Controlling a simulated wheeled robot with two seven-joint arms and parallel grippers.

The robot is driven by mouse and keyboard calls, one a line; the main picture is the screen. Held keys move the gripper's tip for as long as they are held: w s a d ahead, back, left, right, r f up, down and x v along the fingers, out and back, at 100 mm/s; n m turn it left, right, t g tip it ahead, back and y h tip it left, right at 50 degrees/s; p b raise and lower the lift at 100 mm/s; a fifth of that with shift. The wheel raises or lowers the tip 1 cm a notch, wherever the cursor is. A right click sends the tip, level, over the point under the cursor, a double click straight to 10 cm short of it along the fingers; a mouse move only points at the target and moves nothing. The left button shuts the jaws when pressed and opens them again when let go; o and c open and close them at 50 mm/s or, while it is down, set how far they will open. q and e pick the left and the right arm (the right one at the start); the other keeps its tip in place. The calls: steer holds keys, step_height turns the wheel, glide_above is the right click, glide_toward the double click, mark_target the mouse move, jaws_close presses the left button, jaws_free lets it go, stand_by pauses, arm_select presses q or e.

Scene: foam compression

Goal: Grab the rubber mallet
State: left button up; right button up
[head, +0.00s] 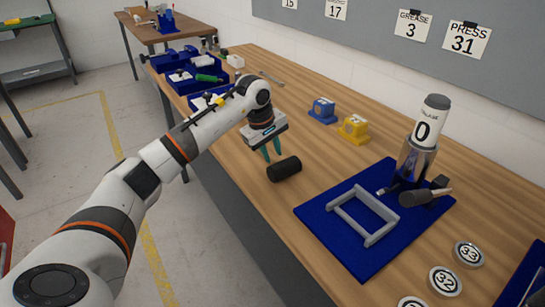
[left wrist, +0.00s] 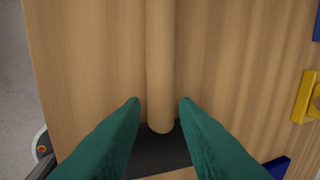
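The rubber mallet's dark cylindrical head (head: 285,169) lies on the wooden bench near its front edge. In the left wrist view its pale wooden handle (left wrist: 160,75) runs up the picture from the dark head (left wrist: 155,160). In the head view the handle is hard to make out behind my gripper and against the wood. My left gripper (head: 273,152) is over the mallet, beside its head. Its green fingers (left wrist: 160,101) are open, one on each side of the handle, with a visible gap on both sides. My right gripper is not in view.
Blue (head: 322,110) and yellow (head: 354,129) blocks stand behind the mallet. Blue bins (head: 177,62) lie farther left. Bench around the mallet is clear.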

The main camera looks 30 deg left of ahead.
arm_select(q)
steer(key=shift+x, duration=1.45)
steer(key=shift+r, duration=0.1)
jaws_close()
steer(key=shift+w, duration=0.1)
